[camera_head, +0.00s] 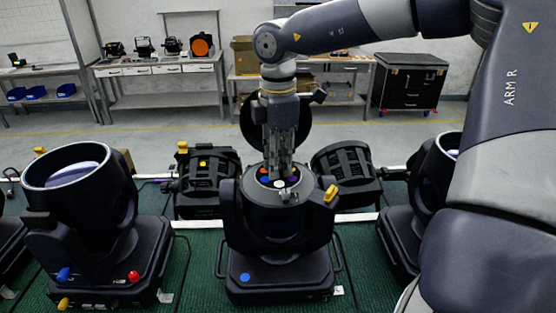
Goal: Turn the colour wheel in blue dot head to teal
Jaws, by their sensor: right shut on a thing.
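The blue dot head (280,230) stands at the centre of the green bench, with a blue dot (244,277) on the front of its base. Its top is open, and a round black lid (252,128) stands up behind it. I cannot make out a teal patch. My right gripper (280,174) points straight down into the opening, its fingers shut on the colour wheel. The fingers hide part of the wheel. My left gripper is out of view.
A larger open-topped head (80,190) stands at the left, with blue, red and yellow knobs. Black ribbed units (203,185) sit behind on both sides. Another head (432,170) is at the right, partly behind my right arm. Benches and a black case (410,85) stand farther back.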

